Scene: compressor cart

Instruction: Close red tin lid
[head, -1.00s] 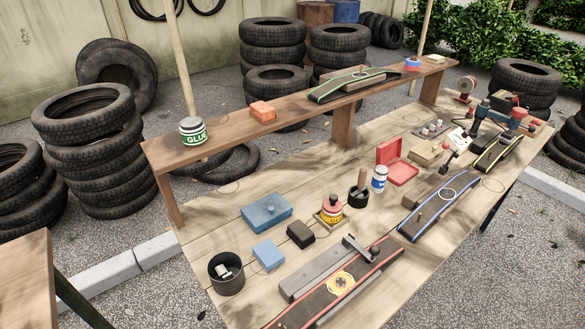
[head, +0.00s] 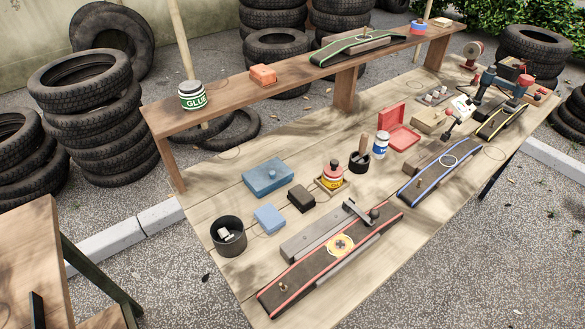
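The red tin (head: 402,137) stands open on the far half of the wooden workbench. Its lid (head: 391,115) is raised roughly upright along the tin's back left side. The inside of the tin looks empty, though it is small in the view. Neither of my grippers can be made out in the head view, and nothing touches the tin or its lid.
A blue-edged strip (head: 435,178) lies in front. A raised wooden shelf (head: 345,92) runs behind.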

